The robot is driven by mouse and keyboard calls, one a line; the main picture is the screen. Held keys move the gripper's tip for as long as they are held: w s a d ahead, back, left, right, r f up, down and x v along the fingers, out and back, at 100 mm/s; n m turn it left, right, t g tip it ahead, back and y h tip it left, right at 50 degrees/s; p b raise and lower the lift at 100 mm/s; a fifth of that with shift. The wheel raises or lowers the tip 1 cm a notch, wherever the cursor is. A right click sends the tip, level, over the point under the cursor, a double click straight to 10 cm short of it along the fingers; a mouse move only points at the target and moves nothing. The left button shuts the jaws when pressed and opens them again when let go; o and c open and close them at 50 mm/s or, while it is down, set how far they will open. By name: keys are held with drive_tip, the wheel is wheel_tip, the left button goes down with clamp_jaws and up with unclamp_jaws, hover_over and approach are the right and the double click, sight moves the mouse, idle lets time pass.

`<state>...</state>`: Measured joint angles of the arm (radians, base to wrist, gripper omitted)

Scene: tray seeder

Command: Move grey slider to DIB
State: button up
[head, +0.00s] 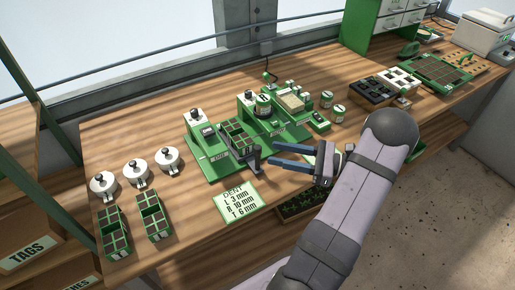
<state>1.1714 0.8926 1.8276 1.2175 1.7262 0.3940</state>
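A dark grey upright piece (253,160), which looks like the slider, stands at the front right end of a small green seed tray (236,132) on the green seeder. My gripper (272,154) is just right of it, with its two blue fingers apart and nothing visible between them. The fingertips point left at the grey piece; I cannot tell whether they touch it. The seeder's green base (207,166) has small front labels too small to read surely, so I cannot make out a DIB mark.
A card (237,201) headed DENT lies in front of the seeder. Three white lidded pots (136,172) and two green trays (112,236) stand at left. More green devices (290,103) stand behind my gripper. Bare wooden bench (195,215) shows left of the card.

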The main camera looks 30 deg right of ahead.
sight(258, 150)
drive_tip(key=shift+p+x, duration=1.1)
drive_tip(key=shift+x, duration=2.4)
drive_tip(key=shift+f, duration=0.1)
